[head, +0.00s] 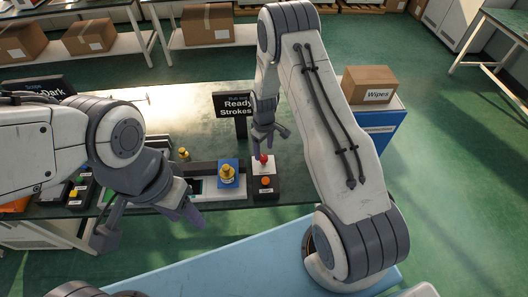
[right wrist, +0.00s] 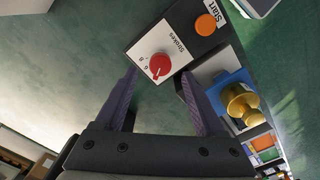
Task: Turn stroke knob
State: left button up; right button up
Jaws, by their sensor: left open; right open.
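The stroke knob (right wrist: 160,66) is red and round, with a pale pointer line, on a white plate marked "Strokes". In the head view the red knob (head: 264,160) stands on a dark box at the table's front edge. My right gripper (head: 270,141) is open just above it. In the right wrist view my right gripper (right wrist: 159,74) has its fingers spread on either side of the knob, with visible gaps; contact does not show. My left gripper (head: 149,226) is open and empty, low at the front left, away from the knob.
An orange button (right wrist: 205,24) marked "Start" sits beside the knob. A blue block with a brass piece (head: 227,175) stands just left of the box. A "Ready Strokes" sign (head: 236,106) stands behind. A "Wipes" carton (head: 369,84) is at the right.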

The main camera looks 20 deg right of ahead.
aim_at(264, 157)
jog(key=shift+f+p, duration=0.4)
jog(key=shift+f, duration=1.45)
grip_shut()
jog(key=shift+f+m+b, duration=0.1)
jog(key=shift+m+b, duration=0.85)
jog(key=shift+m, duration=0.15)
jog(key=shift+m+b, duration=1)
jog(key=shift+m, duration=0.8)
